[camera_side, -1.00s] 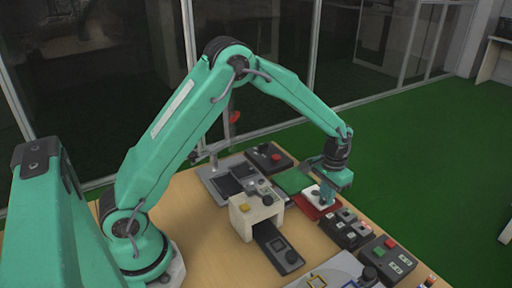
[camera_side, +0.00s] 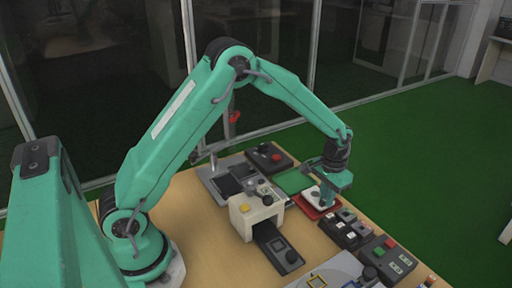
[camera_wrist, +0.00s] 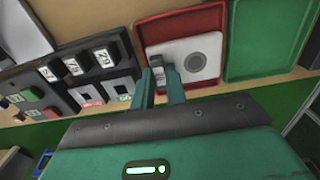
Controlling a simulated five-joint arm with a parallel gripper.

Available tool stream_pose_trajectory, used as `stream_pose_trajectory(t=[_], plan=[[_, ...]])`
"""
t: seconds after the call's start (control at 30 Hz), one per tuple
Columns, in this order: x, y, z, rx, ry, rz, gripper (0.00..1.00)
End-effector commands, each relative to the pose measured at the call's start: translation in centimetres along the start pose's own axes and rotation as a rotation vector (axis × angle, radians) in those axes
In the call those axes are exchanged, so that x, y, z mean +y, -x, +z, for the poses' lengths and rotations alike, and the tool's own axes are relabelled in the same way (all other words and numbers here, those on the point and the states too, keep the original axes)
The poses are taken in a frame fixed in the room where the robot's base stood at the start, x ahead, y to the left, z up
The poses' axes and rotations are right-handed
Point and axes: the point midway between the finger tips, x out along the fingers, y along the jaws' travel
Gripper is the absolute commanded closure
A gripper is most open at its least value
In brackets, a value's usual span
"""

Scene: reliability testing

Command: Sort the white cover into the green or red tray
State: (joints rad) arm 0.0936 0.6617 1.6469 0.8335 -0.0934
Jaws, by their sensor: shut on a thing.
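The white cover (camera_wrist: 201,52) is a flat white plate with a grey round spot, lying within the rim of the red tray (camera_wrist: 178,22). In the side view the cover (camera_side: 312,193) shows partly beside my gripper (camera_side: 329,203), over the red tray (camera_side: 306,211). In the wrist view my gripper (camera_wrist: 160,84) is shut on the cover at its near left edge, where a small grey part shows between the fingers. The fingers hide part of that edge. The green tray (camera_wrist: 266,42) is empty and stands right beside the red one; it also shows in the side view (camera_side: 293,181).
Button boxes (camera_side: 347,230) stand close to the red tray, and show at left in the wrist view (camera_wrist: 85,70). A cream fixture (camera_side: 254,213) stands left of the trays. A dark box with a red button (camera_side: 270,157) stands behind. Bare wooden table (camera_side: 200,245) is at front left.

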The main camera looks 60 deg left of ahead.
Motion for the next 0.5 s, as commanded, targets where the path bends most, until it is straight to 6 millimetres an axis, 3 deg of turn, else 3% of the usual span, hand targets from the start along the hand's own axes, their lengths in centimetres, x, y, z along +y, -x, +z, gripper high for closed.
stream_pose_trajectory(t=[0.5], plan=[[0.0, -0.56, 0.0, 0.0, 0.0, 0.0, 1.0]])
